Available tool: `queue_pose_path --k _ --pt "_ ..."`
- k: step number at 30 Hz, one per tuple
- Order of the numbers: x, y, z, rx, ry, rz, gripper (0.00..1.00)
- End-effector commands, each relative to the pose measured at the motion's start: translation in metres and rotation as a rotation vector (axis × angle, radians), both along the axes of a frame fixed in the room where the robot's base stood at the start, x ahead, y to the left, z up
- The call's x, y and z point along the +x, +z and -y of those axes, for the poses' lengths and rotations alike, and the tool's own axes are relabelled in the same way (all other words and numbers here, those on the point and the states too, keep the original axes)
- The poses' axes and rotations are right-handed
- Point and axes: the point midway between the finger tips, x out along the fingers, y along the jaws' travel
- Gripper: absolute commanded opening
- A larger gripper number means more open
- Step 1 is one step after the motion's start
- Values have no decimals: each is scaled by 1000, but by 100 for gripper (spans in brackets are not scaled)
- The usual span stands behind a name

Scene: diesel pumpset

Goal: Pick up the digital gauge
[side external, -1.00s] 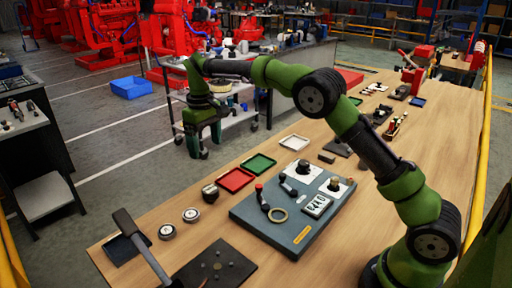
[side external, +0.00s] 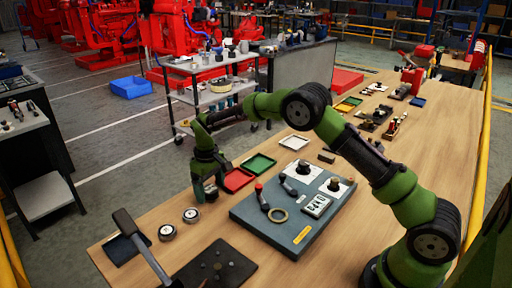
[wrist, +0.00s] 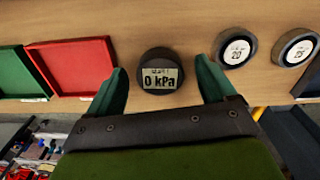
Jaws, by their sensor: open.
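The digital gauge (wrist: 160,72) is a dark round body with a lit screen reading "0 kPa". In the wrist view it lies between the two green fingers of my gripper (wrist: 160,82), with a gap on both sides. My gripper is open and holds nothing. In the side view my gripper (side external: 208,188) points down over the gauge's place at the table's left edge and largely hides the gauge.
Two round dial gauges, (side external: 190,215) and (side external: 166,232), lie nearby. A red tray (side external: 237,180) and a green tray (side external: 259,163) sit on the other side. A grey-blue board (side external: 245,213) with fittings fills the table's middle. Bare wood (side external: 215,222) lies between.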

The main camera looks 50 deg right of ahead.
Motion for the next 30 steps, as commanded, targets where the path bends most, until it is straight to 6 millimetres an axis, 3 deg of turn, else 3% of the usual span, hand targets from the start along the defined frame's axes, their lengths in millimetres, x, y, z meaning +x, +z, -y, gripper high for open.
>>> queue_pose_path --k 3,11,24,30 --pt "0 -11 0 1 -1 -1 84" --pt "0 -12 0 1 -1 1 82" --pt "1 -11 0 0 -1 2 17" --pt "1 -10 0 0 -1 2 17"
